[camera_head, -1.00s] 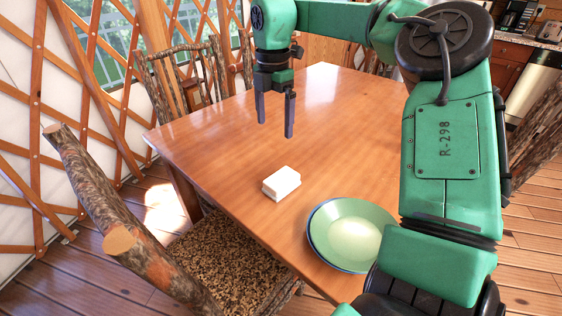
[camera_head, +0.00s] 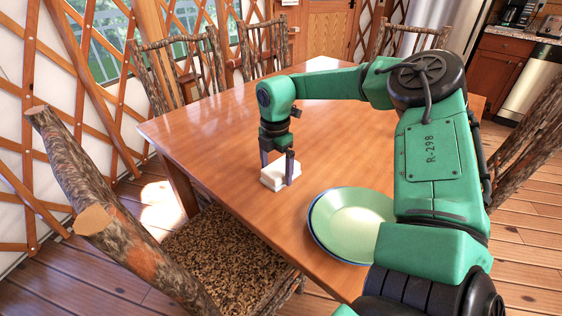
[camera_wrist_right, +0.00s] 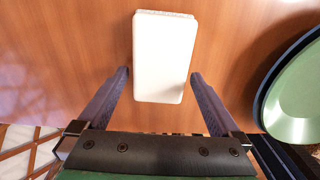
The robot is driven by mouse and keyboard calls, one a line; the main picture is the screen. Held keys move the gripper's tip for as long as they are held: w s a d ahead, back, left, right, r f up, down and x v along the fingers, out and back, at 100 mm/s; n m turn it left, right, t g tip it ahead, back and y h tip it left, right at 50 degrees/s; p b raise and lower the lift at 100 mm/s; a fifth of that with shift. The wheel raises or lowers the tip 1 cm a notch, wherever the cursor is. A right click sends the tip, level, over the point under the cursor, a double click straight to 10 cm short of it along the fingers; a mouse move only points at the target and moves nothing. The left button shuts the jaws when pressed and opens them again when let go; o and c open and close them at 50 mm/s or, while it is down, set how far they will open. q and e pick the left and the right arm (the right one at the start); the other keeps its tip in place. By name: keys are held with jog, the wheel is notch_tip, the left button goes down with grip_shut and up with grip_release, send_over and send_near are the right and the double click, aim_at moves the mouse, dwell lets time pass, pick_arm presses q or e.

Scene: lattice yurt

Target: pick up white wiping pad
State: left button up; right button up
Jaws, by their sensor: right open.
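The white wiping pad (camera_head: 273,178) lies flat on the wooden table, near its left edge. It also shows in the right wrist view (camera_wrist_right: 165,56), with its near end between the two fingertips and the rest reaching beyond them. My right gripper (camera_head: 277,172) is open and low over the pad, pointing down. In the right wrist view its fingers (camera_wrist_right: 159,75) stand on either side of the pad, with a gap on each side. In the head view the fingers hide part of the pad. My left gripper is not in view.
A green bowl with a blue rim (camera_head: 350,225) stands on the table (camera_head: 222,135) to the right of the pad. A log-framed chair (camera_head: 215,250) stands at the near left edge. Several more chairs stand around the table. The tabletop left of the pad is clear.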

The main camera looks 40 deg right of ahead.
aim_at(276, 169)
jog(key=shift+f, duration=0.15)
jog(key=c, duration=1.3)
notch_tip(276, 169, up, 20)
jog(key=shift+r+p, duration=0.15)
jog(key=shift+p, duration=0.6)
